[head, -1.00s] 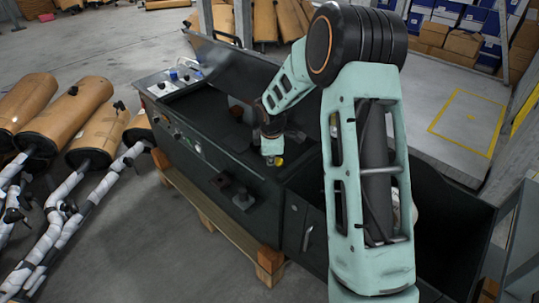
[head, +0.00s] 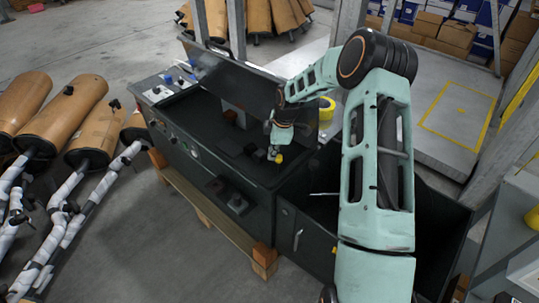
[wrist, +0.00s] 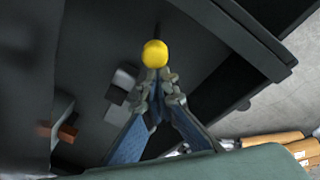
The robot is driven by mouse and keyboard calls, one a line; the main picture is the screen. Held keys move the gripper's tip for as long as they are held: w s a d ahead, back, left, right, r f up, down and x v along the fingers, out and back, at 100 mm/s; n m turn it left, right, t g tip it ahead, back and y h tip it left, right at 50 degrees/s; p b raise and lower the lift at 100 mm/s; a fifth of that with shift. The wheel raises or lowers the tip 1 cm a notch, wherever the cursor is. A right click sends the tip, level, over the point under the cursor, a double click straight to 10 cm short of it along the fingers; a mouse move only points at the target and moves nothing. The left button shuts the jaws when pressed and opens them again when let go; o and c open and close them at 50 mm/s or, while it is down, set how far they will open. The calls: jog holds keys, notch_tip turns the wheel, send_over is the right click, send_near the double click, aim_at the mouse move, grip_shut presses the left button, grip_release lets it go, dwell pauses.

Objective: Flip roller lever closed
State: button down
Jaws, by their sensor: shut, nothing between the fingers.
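The roller lever shows as a yellow ball knob (head: 279,158) on the dark machine (head: 225,185), at the right end of its top. In the wrist view the yellow knob (wrist: 154,53) sits just beyond my fingertips, with a thin dark rod behind it. My gripper (wrist: 156,88) is shut and empty, its tips pointing at the knob. I cannot tell whether they touch it. In the head view my gripper (head: 273,147) is right above and beside the knob. The lever's shaft is mostly hidden there.
A raised dark lid (head: 235,65) stands behind the machine top. An open dark bin (head: 435,215) adjoins its right side. Brown mufflers (head: 70,110) with wrapped pipes lie at left. A yellow roll (head: 326,108) is behind my forearm. The floor in front is clear.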

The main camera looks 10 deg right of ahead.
jog(key=shift+a+r, duration=0.1)
jog(key=shift+r, duration=0.05)
jog(key=shift+s+r+p, duration=0.1)
jog(key=shift+r+p, duration=0.4)
jog(key=shift+r, duration=0.15)
jog(key=v, duration=1.2)
jog(key=shift+a, duration=0.1)
